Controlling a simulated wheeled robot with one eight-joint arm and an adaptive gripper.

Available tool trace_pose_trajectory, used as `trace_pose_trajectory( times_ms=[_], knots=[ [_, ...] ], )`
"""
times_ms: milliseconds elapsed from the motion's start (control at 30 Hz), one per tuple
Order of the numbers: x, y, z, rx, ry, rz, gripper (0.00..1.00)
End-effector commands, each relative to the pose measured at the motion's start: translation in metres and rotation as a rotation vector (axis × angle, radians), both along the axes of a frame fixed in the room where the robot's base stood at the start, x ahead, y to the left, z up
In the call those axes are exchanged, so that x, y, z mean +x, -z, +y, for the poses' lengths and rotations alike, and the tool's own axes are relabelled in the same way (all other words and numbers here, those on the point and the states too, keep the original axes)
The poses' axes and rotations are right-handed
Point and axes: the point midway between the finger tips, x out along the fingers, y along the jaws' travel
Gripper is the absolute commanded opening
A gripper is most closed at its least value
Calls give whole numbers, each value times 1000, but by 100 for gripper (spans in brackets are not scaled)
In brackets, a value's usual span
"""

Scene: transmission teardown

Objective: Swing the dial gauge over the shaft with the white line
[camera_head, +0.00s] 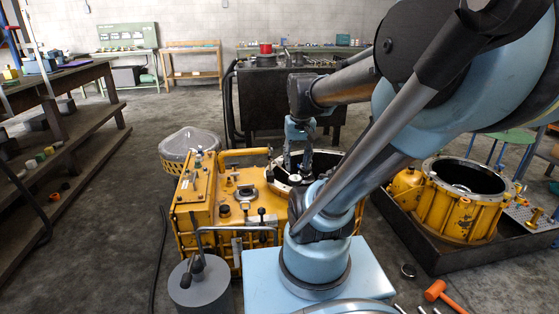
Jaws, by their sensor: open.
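My gripper (297,167) points down over the round opening of the yellow transmission housing (203,222). Its two fingers are apart. A small pale round thing (295,178) shows just below the fingertips; it may be the dial gauge, but it is too small to tell. I cannot see whether the fingers touch it. I cannot make out a shaft with a white line; my arm hides the right part of the housing and much of its opening.
A grey cylinder (200,291) with a bent bar stands at front left. A yellow ring casing (465,207) sits in a dark tray (432,262) at right. An orange mallet (437,291) lies at front right. A lined basket (190,143) stands behind the housing.

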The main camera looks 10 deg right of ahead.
Motion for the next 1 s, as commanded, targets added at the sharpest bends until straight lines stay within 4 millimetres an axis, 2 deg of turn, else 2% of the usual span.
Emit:
trace_pose_trajectory(
  times_ms=[200,500,733,1000],
  knots=[
    [44,-22,0,3,15,23,41],
    [107,-40,1,5,38,53,41],
    [158,-46,1,7,57,76,41],
    [219,-42,1,8,77,102,41]
  ],
)
